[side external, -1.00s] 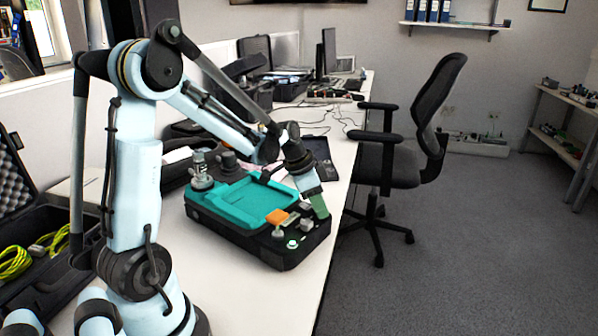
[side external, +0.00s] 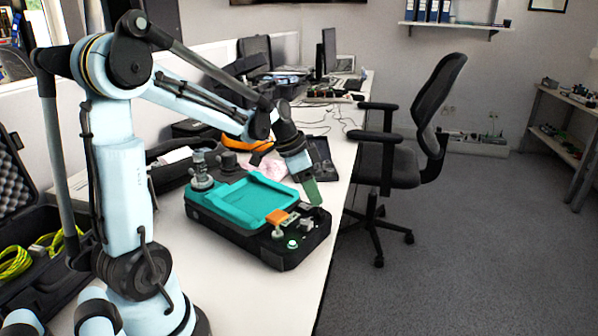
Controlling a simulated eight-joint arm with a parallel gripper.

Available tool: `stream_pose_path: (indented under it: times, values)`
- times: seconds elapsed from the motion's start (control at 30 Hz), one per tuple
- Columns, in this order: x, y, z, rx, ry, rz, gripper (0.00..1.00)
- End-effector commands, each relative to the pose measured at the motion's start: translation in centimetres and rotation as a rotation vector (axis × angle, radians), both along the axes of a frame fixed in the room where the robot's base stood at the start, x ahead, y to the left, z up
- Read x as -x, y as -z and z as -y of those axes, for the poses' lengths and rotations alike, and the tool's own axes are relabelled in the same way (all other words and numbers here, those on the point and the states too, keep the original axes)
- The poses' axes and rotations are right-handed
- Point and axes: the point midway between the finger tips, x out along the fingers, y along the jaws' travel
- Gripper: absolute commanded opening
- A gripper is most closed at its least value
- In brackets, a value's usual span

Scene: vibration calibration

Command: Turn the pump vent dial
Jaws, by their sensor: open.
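A black vibration unit (side external: 262,243) with a teal tray-shaped top (side external: 240,205) sits on the white bench. A grey metal fitting (side external: 201,172) with a round base stands upright at its back left corner. An orange block (side external: 277,216), a green-lit button (side external: 292,244) and small knobs (side external: 307,224) are at its right front end. I cannot tell which of these is the pump vent dial. My gripper (side external: 313,192), with a green end, is open and tilted down just above the unit's right end, apparently apart from it. The gap between its fingers is too small to make out.
An open black case with a yellow-green cable (side external: 15,262) lies at the left. A dark open box (side external: 322,158) is behind my gripper. Monitors (side external: 329,50) stand farther back. An office chair (side external: 400,165) is right of the bench edge. The front bench (side external: 262,295) is clear.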

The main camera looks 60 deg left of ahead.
Motion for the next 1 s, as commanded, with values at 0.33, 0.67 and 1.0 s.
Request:
stream_pose_path:
  times: [0.33,0.67,1.0]
  values:
    - [2.0,-5.2,-0.9,0.000,0.000,-0.001,0.52]
    - [2.6,-6.7,-1.1,0.000,0.001,0.000,0.52]
    - [2.7,-6.7,-0.4,-0.004,-0.008,0.001,0.52]
